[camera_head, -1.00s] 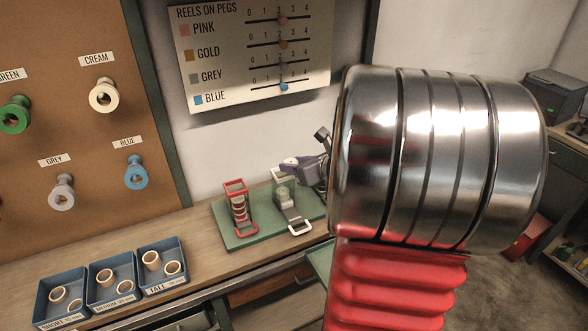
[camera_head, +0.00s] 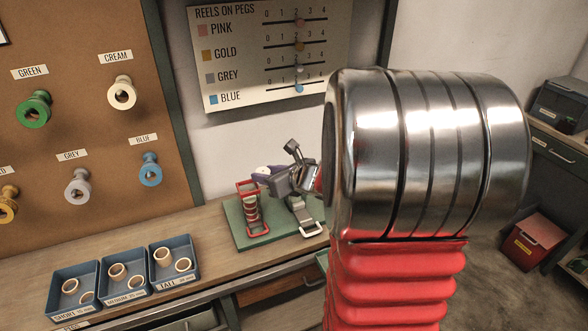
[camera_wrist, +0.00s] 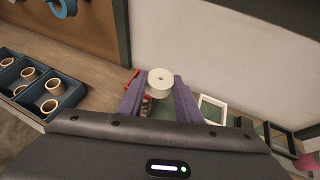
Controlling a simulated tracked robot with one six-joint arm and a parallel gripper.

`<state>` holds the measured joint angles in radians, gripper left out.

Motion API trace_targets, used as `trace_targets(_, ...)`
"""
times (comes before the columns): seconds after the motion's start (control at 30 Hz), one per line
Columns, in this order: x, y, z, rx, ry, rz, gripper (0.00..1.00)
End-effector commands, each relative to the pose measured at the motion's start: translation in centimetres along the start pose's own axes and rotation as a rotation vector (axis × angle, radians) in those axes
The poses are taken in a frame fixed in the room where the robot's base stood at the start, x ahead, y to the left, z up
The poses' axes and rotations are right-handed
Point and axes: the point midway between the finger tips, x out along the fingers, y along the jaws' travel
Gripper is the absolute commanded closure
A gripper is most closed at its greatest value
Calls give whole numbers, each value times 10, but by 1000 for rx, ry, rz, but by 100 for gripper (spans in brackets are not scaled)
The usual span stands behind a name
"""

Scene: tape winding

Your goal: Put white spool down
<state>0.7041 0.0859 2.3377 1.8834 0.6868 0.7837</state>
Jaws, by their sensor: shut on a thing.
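The white spool (camera_wrist: 160,82) is round with a small centre hole. It sits between the purple fingers of my gripper (camera_wrist: 160,100) in the wrist view, with its top face showing. In the head view my gripper (camera_head: 264,178) is small and partly behind my arm, and only a sliver of the white spool (camera_head: 259,170) shows. It is held above or beside the red-framed stand (camera_head: 250,207), which holds a red and white stack. The gap between spool and stand cannot be judged. A stand with a white handle (camera_head: 312,230) is to the right on the green mat (camera_head: 275,240).
Three blue trays (camera_head: 124,275) with tan rings stand left on the bench. Spools hang on the pegboard (camera_head: 100,130) behind. The reels chart (camera_head: 270,50) is on the wall. My large arm covers the centre right. Bare bench lies between trays and mat.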

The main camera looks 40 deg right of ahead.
Motion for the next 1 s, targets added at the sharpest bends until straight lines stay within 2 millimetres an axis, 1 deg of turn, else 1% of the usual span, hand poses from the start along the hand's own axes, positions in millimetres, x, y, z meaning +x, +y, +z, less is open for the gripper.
trace_targets(0.03, 9, 18, 0, -9, 0, 23, 90)
trace_targets(0.2, 32, 66, 1, -34, -3, 75, 90)
trace_targets(0.27, 39, 83, 0, -44, -2, 93, 90)
trace_targets(0.4, 53, 124, -3, -66, 2, 134, 90)
trace_targets(0.6, 67, 183, -13, -99, 16, 191, 90)
trace_targets(0.7, 70, 206, -18, -112, 21, 211, 90)
trace_targets(0.8, 72, 221, -21, -121, 26, 225, 90)
trace_targets(0.9, 73, 227, -23, -126, 29, 230, 90)
trace_targets(1.0, 73, 228, -24, -126, 29, 231, 90)
